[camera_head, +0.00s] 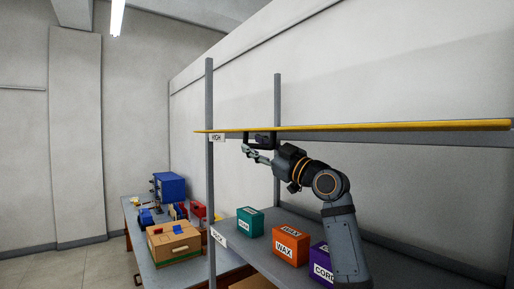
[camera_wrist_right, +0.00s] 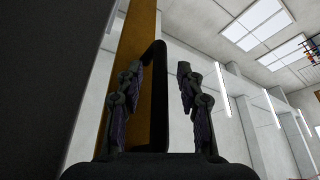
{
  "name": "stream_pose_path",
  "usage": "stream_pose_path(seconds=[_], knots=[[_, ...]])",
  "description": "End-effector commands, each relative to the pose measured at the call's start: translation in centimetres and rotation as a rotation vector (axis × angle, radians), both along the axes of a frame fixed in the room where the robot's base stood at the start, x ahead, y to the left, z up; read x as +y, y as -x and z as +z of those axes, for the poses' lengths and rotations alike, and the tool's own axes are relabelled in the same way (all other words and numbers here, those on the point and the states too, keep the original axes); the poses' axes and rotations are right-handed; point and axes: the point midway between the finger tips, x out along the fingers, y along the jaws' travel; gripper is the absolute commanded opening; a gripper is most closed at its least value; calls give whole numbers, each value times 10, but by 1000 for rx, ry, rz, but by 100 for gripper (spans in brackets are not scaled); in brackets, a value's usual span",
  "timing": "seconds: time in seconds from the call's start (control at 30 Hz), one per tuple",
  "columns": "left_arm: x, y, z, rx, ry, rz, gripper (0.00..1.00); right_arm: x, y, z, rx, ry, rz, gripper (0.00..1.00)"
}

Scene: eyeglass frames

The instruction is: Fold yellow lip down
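The yellow lip (camera_head: 390,127) is a long, thin strip along the front of the high shelf in the head view. It also shows as a yellow-brown band (camera_wrist_right: 139,35) in the right wrist view. A black loop handle (camera_head: 262,138) hangs at its underside, near the left end. My right gripper (camera_head: 250,151) is just below and beside this handle. In the wrist view its two fingers (camera_wrist_right: 162,103) stand apart, with the handle's bar (camera_wrist_right: 158,110) appearing between them. I cannot tell whether a finger touches it. My left gripper is out of view.
A lower shelf (camera_head: 247,247) carries a teal box (camera_head: 250,222), an orange WAX box (camera_head: 290,246) and a purple box (camera_head: 322,262) below my right arm. Grey posts (camera_head: 210,180) hold the shelves. A side table at left bears a cardboard box (camera_head: 173,243) and a blue machine (camera_head: 170,187).

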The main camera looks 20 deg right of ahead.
Motion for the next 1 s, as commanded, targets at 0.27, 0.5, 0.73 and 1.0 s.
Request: stream_pose_path(seconds=[0.27, 0.5, 0.73, 1.0], knots=[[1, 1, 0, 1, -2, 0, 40, 0, 0, 1, 0, -2, 0, 37], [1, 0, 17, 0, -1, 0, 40, 6, 2, 13, 51, -146, 2, 37], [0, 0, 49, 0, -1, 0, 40, 12, 5, 37, 155, -443, 2, 37], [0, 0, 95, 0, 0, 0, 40, 11, 6, 66, 285, -817, 4, 37]])
